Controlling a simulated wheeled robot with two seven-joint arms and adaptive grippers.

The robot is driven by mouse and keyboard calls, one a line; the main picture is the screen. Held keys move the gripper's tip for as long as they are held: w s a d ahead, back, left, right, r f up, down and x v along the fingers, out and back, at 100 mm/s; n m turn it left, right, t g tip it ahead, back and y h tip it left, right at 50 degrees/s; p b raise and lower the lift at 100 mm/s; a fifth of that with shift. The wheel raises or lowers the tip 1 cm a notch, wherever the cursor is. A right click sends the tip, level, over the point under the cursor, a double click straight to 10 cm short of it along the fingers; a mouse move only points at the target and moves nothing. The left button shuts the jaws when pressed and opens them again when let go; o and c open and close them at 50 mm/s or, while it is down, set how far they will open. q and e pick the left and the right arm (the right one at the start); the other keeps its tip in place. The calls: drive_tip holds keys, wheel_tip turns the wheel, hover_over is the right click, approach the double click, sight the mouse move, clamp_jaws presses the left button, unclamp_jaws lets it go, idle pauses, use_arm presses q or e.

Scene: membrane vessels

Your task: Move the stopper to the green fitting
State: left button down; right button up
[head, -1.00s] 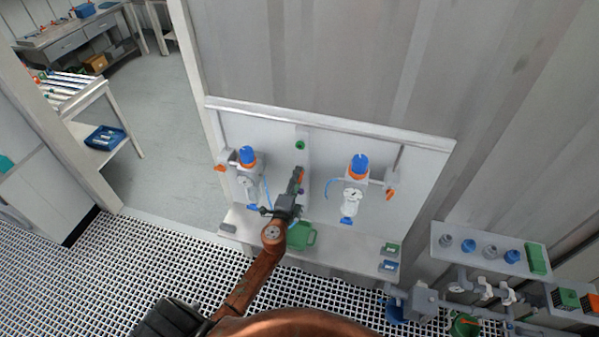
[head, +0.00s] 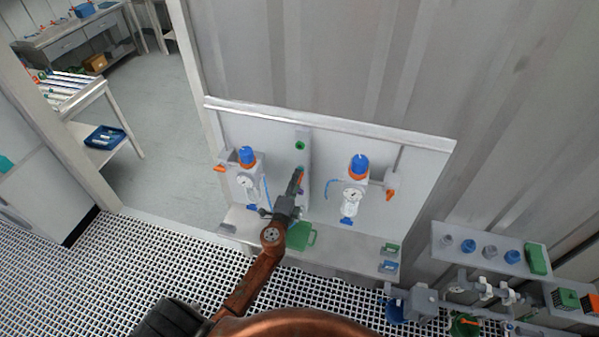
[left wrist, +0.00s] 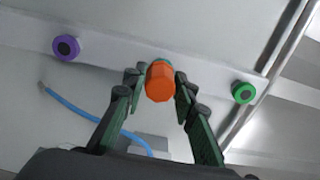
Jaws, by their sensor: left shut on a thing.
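The orange stopper (left wrist: 160,84) is between the fingertips of my left gripper (left wrist: 164,80), which is shut on it. In the head view, my left gripper (head: 297,177) is at the pale upright strip, below the green fitting (head: 300,146). In the left wrist view, the green fitting (left wrist: 243,92) is a ring with a dark centre, to the right of the stopper and apart from it. A purple fitting (left wrist: 66,47) is to the left. Something teal shows just behind the stopper; I cannot tell whether the stopper touches it. My right gripper is not in view.
Blue-capped vessels with gauges stand on both sides of the strip, left (head: 247,160) and right (head: 358,166). A blue hose (left wrist: 85,112) hangs near my fingers. A green jug (head: 303,237) stands on the ledge below. The upper panel is clear.

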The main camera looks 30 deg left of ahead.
use_arm(q)
drive_tip(key=shift+v, duration=0.85)
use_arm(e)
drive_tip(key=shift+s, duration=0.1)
use_arm(q)
drive_tip(key=shift+v, duration=1.9)
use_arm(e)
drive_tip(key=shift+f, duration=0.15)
use_arm(q)
drive_tip(key=shift+r, duration=0.1)
drive_tip(key=s+d+f+m+h+b, duration=0.1)
drive_tip(key=s+d+f+h+b, duration=0.1)
drive_tip(key=s+d+f+b, duration=0.3)
drive_tip(key=s+d+f+m+h+b, duration=0.1)
drive_tip(key=s+d+f+b, duration=0.4)
drive_tip(key=s+d+b, duration=0.5)
drive_tip(key=shift+d+f+m+h, duration=0.3)
drive_tip(key=shift+d+f+h, duration=0.1)
drive_tip(key=shift+d+h, duration=0.1)
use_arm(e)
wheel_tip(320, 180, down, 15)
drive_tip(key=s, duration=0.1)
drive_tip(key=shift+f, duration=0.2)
use_arm(q)
drive_tip(key=shift+s+b, duration=0.1)
drive_tip(key=shift+b, duration=0.2)
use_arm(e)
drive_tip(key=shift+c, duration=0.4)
